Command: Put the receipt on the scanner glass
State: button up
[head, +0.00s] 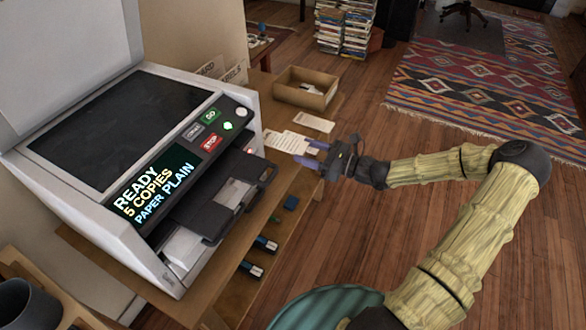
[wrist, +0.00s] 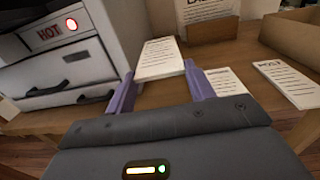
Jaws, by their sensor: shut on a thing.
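A white printed slip, which looks like the receipt (wrist: 160,60), lies between my two purple fingertips in the wrist view. My gripper (wrist: 158,80) is shut on its sides. In the head view my gripper (head: 306,154) is low over the shelf edge, right of the copier, with white printed paper (head: 286,142) at its fingertips; I cannot tell there which piece is held. The dark scanner glass (head: 130,125) is on top of the copier at left. Its lid (head: 65,50) is raised and the visible glass is bare.
Two other printed slips (wrist: 228,83) and (wrist: 290,82) lie right of the held one. An open cardboard box (head: 305,88) stands behind them. The copier's panel (head: 155,185) reads READY, 5 COPIES, PAPER PLAIN. An output tray (head: 225,195) juts from its front.

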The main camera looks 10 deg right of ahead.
aim_at(296, 170)
notch_tip(296, 170, down, 4)
jog(key=shift+f+b, duration=0.1)
jog(key=shift+b, duration=0.3)
jog(key=shift+f, duration=2.25)
jog(key=shift+f, duration=0.25)
jog(key=o, duration=0.9)
jog(key=shift+o, duration=0.2)
jog(key=shift+f+b, duration=0.15)
jog(key=shift+b, duration=0.45)
jog(key=shift+d, duration=0.2)
jog(key=r+p+v, duration=0.1)
jog(key=p+v, duration=0.1)
jog(key=v, duration=1.5)
jog(key=shift+s+a, duration=0.15)
jog(key=shift+s, duration=0.15)
